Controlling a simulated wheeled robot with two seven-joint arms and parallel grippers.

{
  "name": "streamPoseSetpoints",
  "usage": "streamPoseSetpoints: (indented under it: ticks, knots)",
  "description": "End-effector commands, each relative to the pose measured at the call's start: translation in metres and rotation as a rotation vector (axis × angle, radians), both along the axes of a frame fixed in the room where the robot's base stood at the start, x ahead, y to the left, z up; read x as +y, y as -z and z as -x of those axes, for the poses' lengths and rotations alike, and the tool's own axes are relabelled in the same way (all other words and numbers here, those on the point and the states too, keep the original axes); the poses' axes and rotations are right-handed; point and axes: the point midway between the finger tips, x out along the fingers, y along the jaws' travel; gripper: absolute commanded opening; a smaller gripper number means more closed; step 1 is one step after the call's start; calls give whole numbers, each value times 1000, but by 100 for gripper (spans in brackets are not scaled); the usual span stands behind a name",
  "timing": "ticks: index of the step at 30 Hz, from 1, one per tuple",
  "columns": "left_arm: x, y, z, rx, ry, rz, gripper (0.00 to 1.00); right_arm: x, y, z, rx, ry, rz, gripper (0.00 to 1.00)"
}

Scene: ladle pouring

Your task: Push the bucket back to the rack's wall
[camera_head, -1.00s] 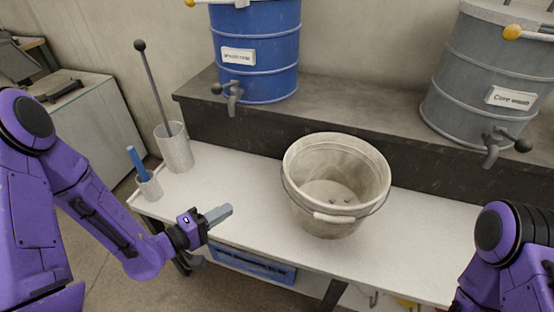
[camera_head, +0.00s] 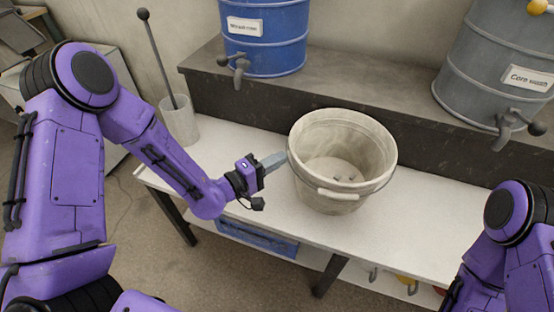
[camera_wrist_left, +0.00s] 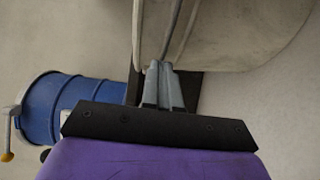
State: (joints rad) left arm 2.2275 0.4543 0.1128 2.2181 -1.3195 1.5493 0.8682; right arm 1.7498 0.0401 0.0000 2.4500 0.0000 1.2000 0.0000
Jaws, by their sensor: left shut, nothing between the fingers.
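The pale grey bucket (camera_head: 340,165) stands upright on the white rack shelf (camera_head: 235,155), its wire handle with a grip hanging at the front. There is a small gap behind it to the rack's dark wall (camera_head: 410,125). My left gripper (camera_head: 275,161) is shut and empty, its fingertips at the bucket's left side below the rim. In the left wrist view the shut fingers (camera_wrist_left: 164,85) point at the bucket's side (camera_wrist_left: 215,35) and seem to meet it; contact is hard to tell. My right gripper is out of view; only my right arm shows.
A blue barrel (camera_head: 265,40) and a grey barrel (camera_head: 490,70), both with taps, stand on the raised ledge. A holder (camera_head: 180,122) with a long-handled rod (camera_head: 157,60) stands at the shelf's left end. The shelf right of the bucket is clear.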

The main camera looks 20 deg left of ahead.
Motion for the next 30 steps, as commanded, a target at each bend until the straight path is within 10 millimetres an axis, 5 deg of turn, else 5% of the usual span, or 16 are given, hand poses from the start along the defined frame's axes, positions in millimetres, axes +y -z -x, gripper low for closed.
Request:
streamPoseSetpoints:
  ticks: [11, 18, 30]
  knots:
    - [-4, 0, -1, 0, 0, 0, 0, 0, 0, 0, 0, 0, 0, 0]
    - [-25, 0, -4, 0, 0, 0, 0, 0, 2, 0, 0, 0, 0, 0]
    - [-13, -2, -4, -1, 4, 0, 0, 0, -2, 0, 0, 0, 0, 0]
